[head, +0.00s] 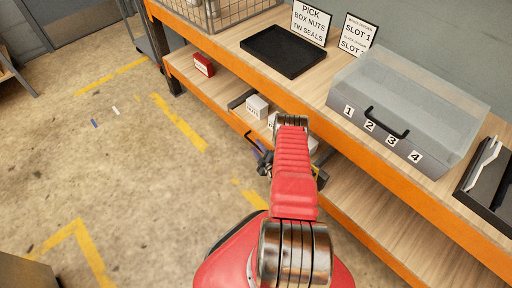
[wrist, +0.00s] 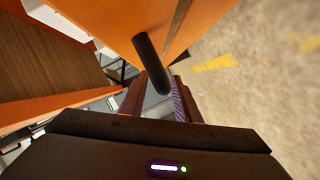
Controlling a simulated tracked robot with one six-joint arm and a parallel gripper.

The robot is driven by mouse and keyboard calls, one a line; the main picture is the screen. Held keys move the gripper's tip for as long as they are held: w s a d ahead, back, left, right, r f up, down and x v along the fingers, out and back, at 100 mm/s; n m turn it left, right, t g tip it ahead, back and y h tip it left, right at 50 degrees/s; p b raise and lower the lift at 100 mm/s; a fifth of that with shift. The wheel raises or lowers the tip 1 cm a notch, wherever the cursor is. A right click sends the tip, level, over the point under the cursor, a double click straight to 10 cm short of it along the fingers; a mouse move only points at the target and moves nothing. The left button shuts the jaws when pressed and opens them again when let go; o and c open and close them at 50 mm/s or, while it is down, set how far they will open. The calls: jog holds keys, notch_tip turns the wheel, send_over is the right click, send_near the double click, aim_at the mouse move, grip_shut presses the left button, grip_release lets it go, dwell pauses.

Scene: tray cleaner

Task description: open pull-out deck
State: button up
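An orange-fronted panel (wrist: 190,25), which looks like the front of the pull-out deck, shows close up in the wrist view. A black bar handle (wrist: 152,62) sticks out from it. My gripper (wrist: 161,78) has its two dark fingers apart, one on each side of the handle's end. A small gap seems to show beside the handle, so I see no firm grip. In the head view my gripper (head: 265,168) is beside the bench's lower orange edge, partly hidden by my red arm.
The wooden bench (head: 225,45) carries a black tray (head: 283,67), a grey bin (head: 400,130) with numbered slots, signs and a wire basket (head: 235,12). The lower shelf (head: 185,68) holds a red box (head: 203,64) and white boxes (head: 257,106).

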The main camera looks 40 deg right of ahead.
jog(key=shift+w+d+f, duration=0.1)
jog(key=shift+w+d, duration=0.05)
jog(key=shift+w, duration=0.35)
jog(key=shift+c, duration=0.6)
grip_shut()
jog(key=shift+a, duration=0.2)
jog(key=shift+s+d, duration=0.1)
